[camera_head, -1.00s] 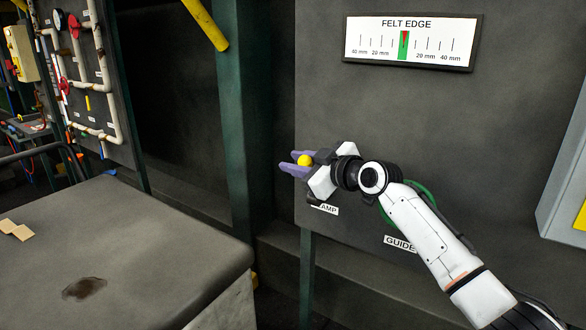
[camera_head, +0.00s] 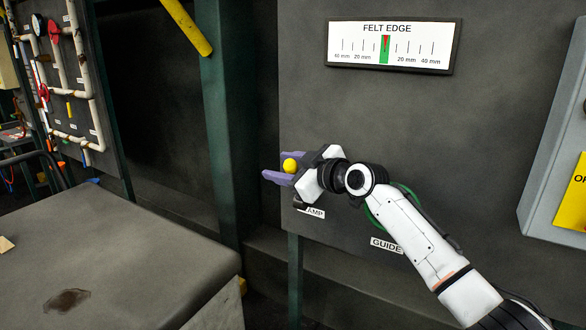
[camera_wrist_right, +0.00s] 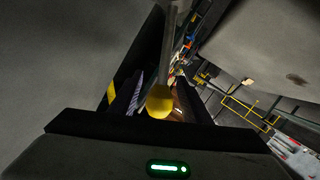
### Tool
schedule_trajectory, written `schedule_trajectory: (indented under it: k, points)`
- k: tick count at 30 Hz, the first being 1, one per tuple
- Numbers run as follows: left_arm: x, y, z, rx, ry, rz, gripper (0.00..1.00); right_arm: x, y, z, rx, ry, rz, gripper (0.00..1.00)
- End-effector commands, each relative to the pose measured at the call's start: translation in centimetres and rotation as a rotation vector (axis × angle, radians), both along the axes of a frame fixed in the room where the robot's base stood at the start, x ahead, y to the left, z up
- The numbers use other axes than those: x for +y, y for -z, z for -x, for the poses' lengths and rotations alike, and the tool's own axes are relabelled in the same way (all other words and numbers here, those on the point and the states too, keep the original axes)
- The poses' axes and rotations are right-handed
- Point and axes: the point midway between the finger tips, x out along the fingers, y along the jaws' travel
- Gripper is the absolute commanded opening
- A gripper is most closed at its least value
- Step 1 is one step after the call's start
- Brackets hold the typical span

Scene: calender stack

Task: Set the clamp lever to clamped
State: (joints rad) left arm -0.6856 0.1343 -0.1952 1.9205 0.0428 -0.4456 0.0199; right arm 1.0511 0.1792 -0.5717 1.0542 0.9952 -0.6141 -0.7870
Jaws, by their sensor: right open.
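My right gripper (camera_head: 279,167), with purple fingers, is open around the knob, one finger on each side. I cannot tell whether a finger touches it. The gripper hides most of the lever's shaft in the head view. My left gripper is out of view.
A "FELT EDGE" gauge (camera_head: 393,46) is on the panel above, its red pointer over the green band. A "GUIDE" label (camera_head: 386,245) and a green ring (camera_head: 372,217) are partly behind my right arm. A dark table (camera_head: 130,265) stands at lower left.

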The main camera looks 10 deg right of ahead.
Motion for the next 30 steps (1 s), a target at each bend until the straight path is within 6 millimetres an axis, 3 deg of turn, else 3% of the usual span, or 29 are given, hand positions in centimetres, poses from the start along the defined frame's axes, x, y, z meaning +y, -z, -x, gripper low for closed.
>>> schedule_trajectory:
  k: [18,30]
  points:
    - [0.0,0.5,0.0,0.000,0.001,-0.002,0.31,-5.1,-1.8,6.9,0.000,0.001,0.001,0.43]
    - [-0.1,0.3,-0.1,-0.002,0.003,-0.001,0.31,-5.7,-2.1,7.8,0.001,0.000,0.001,0.43]
